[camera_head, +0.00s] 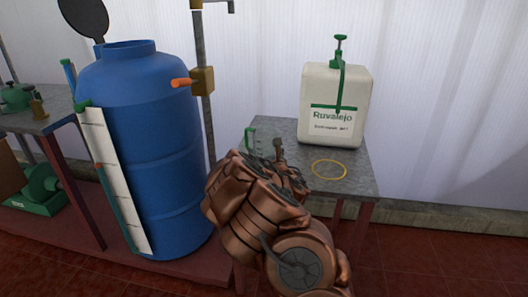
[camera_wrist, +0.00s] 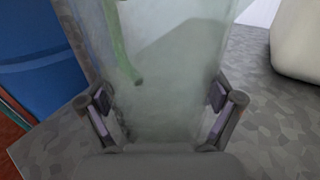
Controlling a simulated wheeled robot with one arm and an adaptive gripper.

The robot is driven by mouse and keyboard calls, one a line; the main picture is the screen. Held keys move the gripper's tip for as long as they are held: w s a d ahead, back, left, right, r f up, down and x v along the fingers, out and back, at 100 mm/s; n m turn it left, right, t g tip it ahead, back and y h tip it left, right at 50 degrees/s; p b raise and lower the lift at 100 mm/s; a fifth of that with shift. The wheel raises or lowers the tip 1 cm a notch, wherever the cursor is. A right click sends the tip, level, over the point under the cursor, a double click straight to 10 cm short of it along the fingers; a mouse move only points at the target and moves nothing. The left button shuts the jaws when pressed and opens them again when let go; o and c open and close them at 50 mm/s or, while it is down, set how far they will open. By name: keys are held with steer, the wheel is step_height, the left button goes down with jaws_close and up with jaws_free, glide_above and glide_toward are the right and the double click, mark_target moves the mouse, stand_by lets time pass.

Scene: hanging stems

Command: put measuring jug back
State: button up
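The measuring jug (camera_head: 261,139) is clear, with a green handle, and is at the left part of the small grey table. My copper-coloured arm partly hides it in the head view. In the wrist view the jug (camera_wrist: 165,75) fills the space between my fingers, its green handle seen at the upper left. My gripper (camera_wrist: 160,97) has one pad against each side of the jug and looks shut on it. The fingertips (camera_head: 279,148) are mostly hidden in the head view. I cannot tell whether the jug's base touches the table.
A yellow ring (camera_head: 329,169) lies on the grey table (camera_head: 358,182), right of the jug. A white Ruvalejo canister (camera_head: 335,105) with a green pump stands behind it. A large blue barrel (camera_head: 150,150) and a post (camera_head: 205,110) with an orange-handled fitting are to the left.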

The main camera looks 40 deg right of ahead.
steer(key=shift+o, duration=0.3)
steer(key=shift+r, duration=0.1)
steer(key=shift+r+p, duration=0.15)
steer(key=shift+p, duration=0.2)
steer(key=shift+s+a+f+b, duration=0.1)
steer(key=shift+s+f+b, duration=0.15)
steer(key=shift+b, duration=0.1)
steer(key=shift+s+a, duration=0.15)
steer(key=shift+s, duration=0.2)
steer(key=b+v, duration=0.2)
steer(key=v, duration=0.2)
steer(key=shift+s+a+b, duration=0.1)
steer(key=shift+s+b, duration=0.1)
steer(key=shift+b, duration=0.15)
steer(key=shift+s+a+b, duration=0.1)
steer(key=shift+s+b, duration=0.1)
steer(key=shift+b, duration=0.95)
steer(key=shift+s+b, duration=0.2)
steer(key=shift+b, duration=0.75)
steer(key=b, duration=0.3)
steer(key=shift+s+a+b, duration=0.15)
steer(key=shift+s+b, duration=0.15)
steer(key=shift+s, duration=0.05)
